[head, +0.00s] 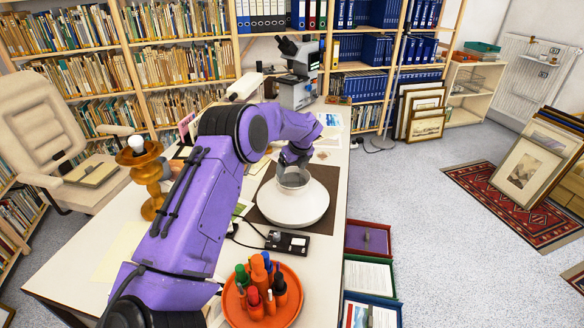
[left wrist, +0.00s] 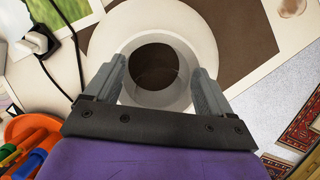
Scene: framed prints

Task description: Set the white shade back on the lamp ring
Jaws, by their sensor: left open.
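The white shade (head: 293,207) sits on a dark brown mat (head: 327,178) on the desk, wide rim down and narrow collar up. My left gripper (head: 293,163) is above it, fingers pointing down at the collar. In the left wrist view, the open fingers of my left gripper (left wrist: 159,85) stand on either side of the shade's collar (left wrist: 165,104); I cannot tell whether they touch it. The brass lamp (head: 151,180) stands upright on the left of the desk, with a white bulb (head: 136,143) on top. My right gripper is not seen.
An orange tray (head: 278,312) with several markers stands at the desk's front. A black and white device (head: 287,242) with a cable lies beside the shade. A microscope (head: 299,72) stands at the back. My left arm spans the desk between lamp and shade.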

